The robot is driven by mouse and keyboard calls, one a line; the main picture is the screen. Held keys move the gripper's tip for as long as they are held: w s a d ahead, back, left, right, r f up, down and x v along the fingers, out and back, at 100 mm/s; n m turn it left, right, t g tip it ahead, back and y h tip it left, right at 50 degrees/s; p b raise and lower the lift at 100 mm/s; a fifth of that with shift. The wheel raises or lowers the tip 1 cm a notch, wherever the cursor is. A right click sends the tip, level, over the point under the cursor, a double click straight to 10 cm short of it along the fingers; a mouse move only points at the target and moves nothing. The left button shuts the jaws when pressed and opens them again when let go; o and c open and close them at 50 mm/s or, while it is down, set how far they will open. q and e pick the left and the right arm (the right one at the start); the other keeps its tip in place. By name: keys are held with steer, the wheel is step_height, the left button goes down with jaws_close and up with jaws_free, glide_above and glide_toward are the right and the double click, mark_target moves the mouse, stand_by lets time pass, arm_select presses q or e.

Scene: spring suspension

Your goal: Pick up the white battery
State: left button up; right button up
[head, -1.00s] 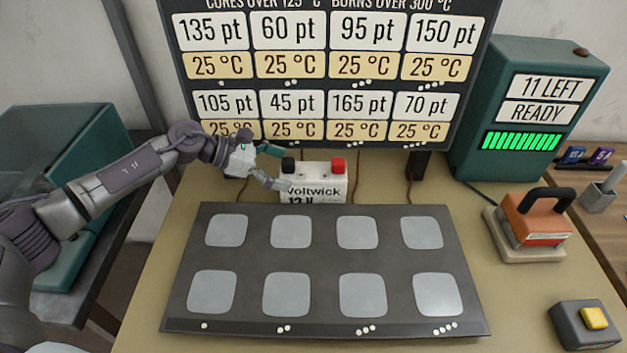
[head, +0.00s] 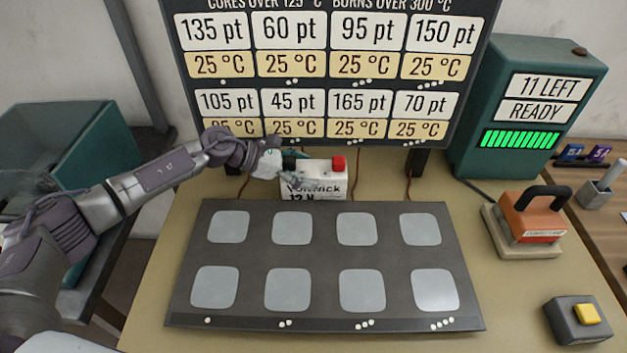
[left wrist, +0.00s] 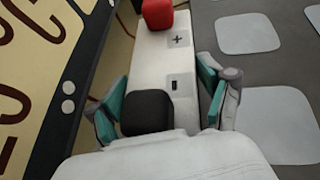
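The white battery (head: 329,183) stands upright on the table behind the dark panel, with a black terminal at its left end and a red terminal at its right end. My left gripper (head: 292,173) is at the battery's left end, partly covering its label. In the left wrist view the gripper (left wrist: 165,105) is open, its teal-padded fingers on either side of the battery (left wrist: 170,70) near the black terminal. A small gap shows beside the right finger; contact on the left is unclear. My right gripper is not in view.
The dark panel (head: 322,260) with several grey square pads fills the table's middle. A display board (head: 320,155) stands close behind the battery.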

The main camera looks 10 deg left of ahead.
arm_select(q)
steer(key=shift+s+d+f, duration=0.1)
steer(key=shift+s+f, duration=0.15)
steer(key=c, duration=0.8)
steer(key=shift+w+d+r, duration=0.1)
steer(key=shift+w+r, duration=0.05)
steer(key=shift+r, duration=0.3)
steer(key=shift+c, duration=0.8)
steer(key=shift+w+f, duration=0.1)
steer(key=shift+f, duration=0.1)
steer(key=shift+c, duration=0.3)
